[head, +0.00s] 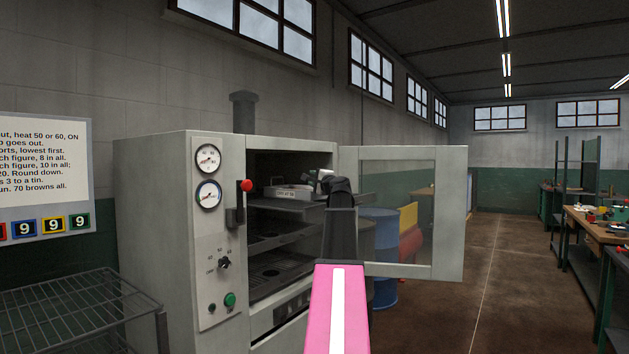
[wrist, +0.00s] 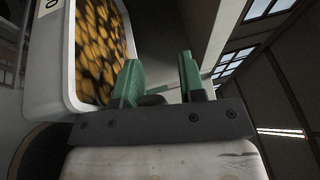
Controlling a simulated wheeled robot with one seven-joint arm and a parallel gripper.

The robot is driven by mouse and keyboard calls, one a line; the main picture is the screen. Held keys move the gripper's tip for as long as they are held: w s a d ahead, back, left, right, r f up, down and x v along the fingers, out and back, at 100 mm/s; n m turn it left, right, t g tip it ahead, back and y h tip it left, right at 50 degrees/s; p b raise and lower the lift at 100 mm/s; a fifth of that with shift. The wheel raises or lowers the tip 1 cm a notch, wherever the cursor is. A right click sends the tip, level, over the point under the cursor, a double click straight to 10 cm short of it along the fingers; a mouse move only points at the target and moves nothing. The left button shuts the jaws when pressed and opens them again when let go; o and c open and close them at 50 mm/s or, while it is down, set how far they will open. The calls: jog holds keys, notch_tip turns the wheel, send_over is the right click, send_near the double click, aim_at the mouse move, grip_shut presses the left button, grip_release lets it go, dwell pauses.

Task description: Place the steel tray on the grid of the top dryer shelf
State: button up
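The steel tray (head: 288,194) is inside the open dryer (head: 160,230), at the level of the top shelf (head: 300,205), with a label on its front. In the wrist view the tray (wrist: 63,60) is at the left, with yellow-brown pieces inside its pale rim. My gripper (head: 324,175) is at the tray's right end in the head view, small and partly hidden by my arm. In the wrist view its two green fingers (wrist: 160,82) stand apart with no tray wall seen between them. Whether the tray's underside rests fully on the grid cannot be seen.
The dryer door (head: 450,215) stands open to the right, close to my arm. Lower shelves (head: 280,237) show below. A wire rack (head: 75,295) stands at the left. A blue drum (head: 382,230) is behind the door. The floor at the right is clear before the workbenches (head: 600,225).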

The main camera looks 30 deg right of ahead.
jog(key=shift+s, duration=0.1)
jog(key=s, duration=0.3)
jog(key=s+f, duration=0.1)
jog(key=s, duration=0.6)
jog(key=shift+s+f, duration=0.3)
jog(key=shift+f, duration=0.1)
jog(key=shift+s+d+f, duration=0.1)
jog(key=shift+s, duration=0.45)
jog(key=shift+s, duration=0.1)
